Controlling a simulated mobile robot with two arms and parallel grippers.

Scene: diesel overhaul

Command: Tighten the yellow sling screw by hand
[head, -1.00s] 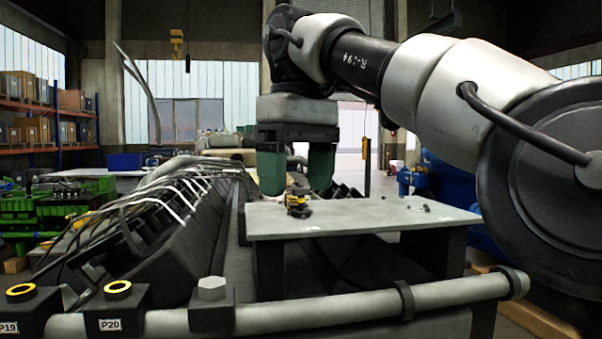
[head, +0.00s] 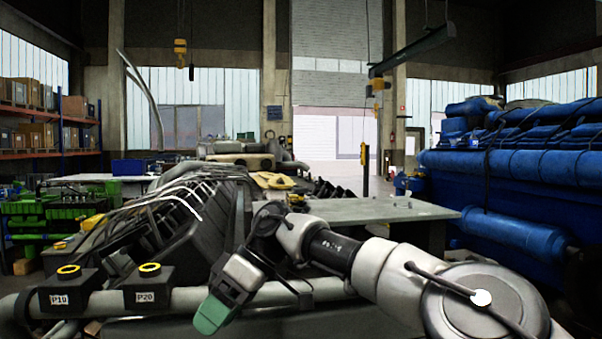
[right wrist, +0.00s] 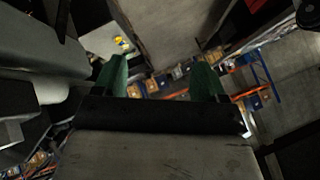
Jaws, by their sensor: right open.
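A small yellow and dark piece (head: 296,200), possibly the sling screw, sits on the grey plate (head: 375,211) in the head view; it is too small to make out its thread or fit. A small yellow spot (right wrist: 122,43) on a pale surface also shows in the right wrist view. My right gripper (head: 212,314), with green fingers, hangs low at the front, left of and nearer than the plate, over the pipe. In the right wrist view the gripper (right wrist: 160,80) has its fingers wide apart with nothing between them. My left gripper is out of view.
Black blocks labelled P19 (head: 69,290) and P20 (head: 149,287), with yellow rings, stand at the front left by a grey pipe (head: 190,300). A dark engine block (head: 200,225) lies behind. A blue engine (head: 520,170) stands right. The plate is mostly clear.

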